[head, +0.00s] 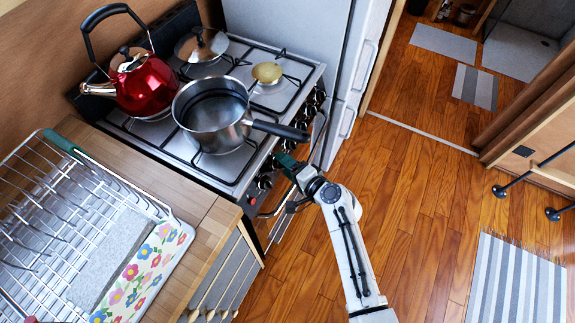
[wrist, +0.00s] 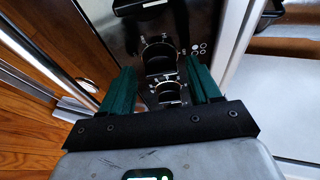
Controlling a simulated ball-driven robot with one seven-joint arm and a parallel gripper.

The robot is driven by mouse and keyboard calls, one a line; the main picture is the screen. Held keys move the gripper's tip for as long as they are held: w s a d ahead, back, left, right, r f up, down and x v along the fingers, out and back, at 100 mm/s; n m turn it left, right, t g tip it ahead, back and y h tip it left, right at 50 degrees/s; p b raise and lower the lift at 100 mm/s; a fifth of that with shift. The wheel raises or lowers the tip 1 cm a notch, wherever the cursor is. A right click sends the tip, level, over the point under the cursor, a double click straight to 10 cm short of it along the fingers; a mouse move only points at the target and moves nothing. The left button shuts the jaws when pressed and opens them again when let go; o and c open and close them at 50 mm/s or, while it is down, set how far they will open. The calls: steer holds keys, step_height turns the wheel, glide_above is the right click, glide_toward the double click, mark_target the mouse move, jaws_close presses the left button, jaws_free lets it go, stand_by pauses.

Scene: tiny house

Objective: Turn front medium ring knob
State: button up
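The stove (head: 238,170) has a row of dark round knobs (head: 311,110) along its front panel; which one is the front medium ring knob I cannot tell from any marking. My gripper (head: 287,161) is at this panel, near the middle of the row, with its green fingers towards the knobs. In the wrist view my gripper (wrist: 162,72) is open. A dark knob with a shiny ring (wrist: 160,56) lies ahead between the fingers, and another ringed part (wrist: 170,92) shows closer. Whether either finger touches a knob cannot be told.
A steel saucepan (head: 213,115) sits on the hob with its black handle (head: 280,130) reaching out over the knobs, close to my gripper. A red kettle (head: 145,85) stands behind it. A dish rack (head: 70,220) is on the left counter.

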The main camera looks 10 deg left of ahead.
steer(key=v, duration=1)
steer(key=shift+s+d, duration=0.25)
steer(key=shift+d, duration=0.05)
stand_by(0.4)
steer(key=s+d+r+n+g+h, duration=0.2)
steer(key=s+d+n+g+h, duration=0.4)
steer(key=s+d, duration=1.9)
steer(key=s+g+h, duration=0.2)
steer(key=h, duration=0.3)
